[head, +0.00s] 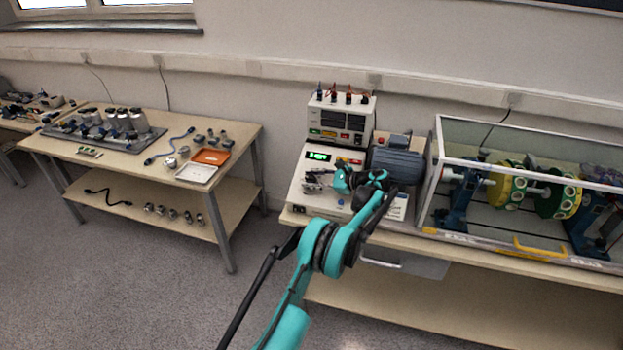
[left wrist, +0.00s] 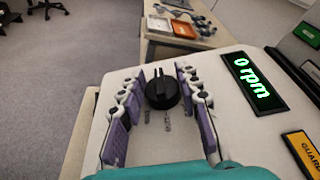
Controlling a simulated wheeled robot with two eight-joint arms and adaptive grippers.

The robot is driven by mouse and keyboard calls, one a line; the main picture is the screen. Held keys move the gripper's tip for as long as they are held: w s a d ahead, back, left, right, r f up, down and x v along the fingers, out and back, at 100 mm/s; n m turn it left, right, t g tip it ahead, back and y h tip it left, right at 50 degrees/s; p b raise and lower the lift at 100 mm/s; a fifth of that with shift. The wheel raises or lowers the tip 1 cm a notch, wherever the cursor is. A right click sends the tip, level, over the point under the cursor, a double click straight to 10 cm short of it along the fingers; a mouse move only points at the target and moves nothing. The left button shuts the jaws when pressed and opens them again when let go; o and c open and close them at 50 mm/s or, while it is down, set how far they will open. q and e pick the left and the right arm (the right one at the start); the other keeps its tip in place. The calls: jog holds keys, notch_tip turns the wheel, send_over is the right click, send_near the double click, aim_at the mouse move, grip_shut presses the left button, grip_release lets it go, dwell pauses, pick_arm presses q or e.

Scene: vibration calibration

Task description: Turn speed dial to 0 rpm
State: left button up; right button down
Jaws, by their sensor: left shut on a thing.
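The speed dial (left wrist: 162,92) is a round black knob with a raised pointer ridge, on the pale panel of the control box (head: 306,200). In the left wrist view it sits between the two purple-padded fingers of my left gripper (head: 316,181), which are shut on it. In the head view the gripper hides the dial. The green display (left wrist: 252,82) beside the dial reads "0 rpm"; it also shows lit in the head view (head: 318,156). My right gripper is not in view.
A grey power unit (head: 341,118) stands behind the control box. A motor (head: 398,165) and a glass-walled case (head: 500,228) with green and yellow discs are to the right. A yellow GUARD label (left wrist: 303,150) lies near the display. Another table (head: 120,165) with parts stands at left.

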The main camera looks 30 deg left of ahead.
aim_at(315, 179)
pick_arm(q)
jog(key=shift+g, duration=0.3)
jog(key=o, duration=1.2)
jog(key=shift+c, duration=0.2)
jog(key=shift+v, duration=3.7)
jog(key=shift+r, duration=0.1)
